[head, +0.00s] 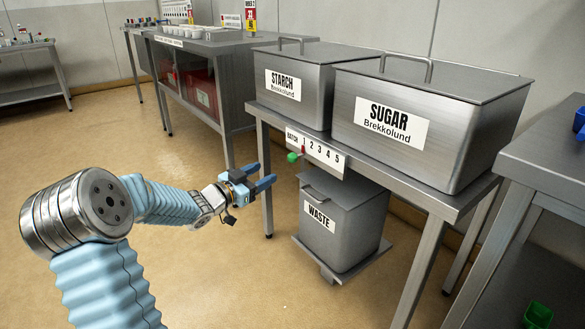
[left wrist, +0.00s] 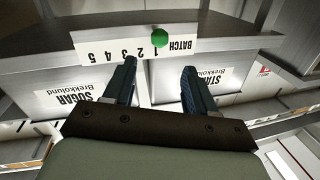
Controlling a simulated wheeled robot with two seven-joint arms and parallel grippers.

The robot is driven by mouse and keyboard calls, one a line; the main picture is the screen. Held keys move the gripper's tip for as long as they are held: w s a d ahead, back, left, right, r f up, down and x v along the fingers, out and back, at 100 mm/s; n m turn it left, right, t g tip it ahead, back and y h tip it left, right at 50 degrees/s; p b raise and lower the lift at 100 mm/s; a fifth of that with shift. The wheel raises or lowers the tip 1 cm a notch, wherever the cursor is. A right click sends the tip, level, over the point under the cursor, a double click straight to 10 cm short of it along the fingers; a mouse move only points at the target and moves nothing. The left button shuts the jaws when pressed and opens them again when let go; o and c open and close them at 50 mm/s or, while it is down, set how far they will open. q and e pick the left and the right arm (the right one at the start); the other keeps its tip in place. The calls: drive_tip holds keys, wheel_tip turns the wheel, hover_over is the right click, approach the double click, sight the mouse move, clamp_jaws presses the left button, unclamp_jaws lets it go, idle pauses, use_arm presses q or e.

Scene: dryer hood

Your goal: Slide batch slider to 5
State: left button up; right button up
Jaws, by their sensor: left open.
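The batch slider has a green ball knob (head: 292,157) and a small red pointer (head: 303,149). The pointer stands by the 1 on a white scale (head: 325,157) marked BATCH and 1 to 5, on the table's front edge. My left gripper (head: 266,174) is open and empty, apart from the knob and to its left in the head view. In the left wrist view the green knob (left wrist: 159,39) shows beyond the gap between the open fingertips (left wrist: 159,66), and the scale (left wrist: 110,52) appears upside down. My right gripper is not in view.
Lidded metal bins marked STARCH (head: 300,85) and SUGAR (head: 420,125) stand on the table above the scale. A WASTE bin (head: 345,225) stands below it. A table leg (head: 267,190) is behind my left gripper. Another metal table (head: 550,160) is at the right.

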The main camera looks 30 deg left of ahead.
sight(289, 159)
use_arm(q)
drive_tip(key=w+d, duration=0.1)
drive_tip(key=w, duration=0.7)
drive_tip(key=w+d, duration=0.1)
drive_tip(key=w, duration=0.4)
drive_tip(key=shift+d, duration=0.3)
drive_tip(key=shift+c, duration=0.3)
clamp_jaws()
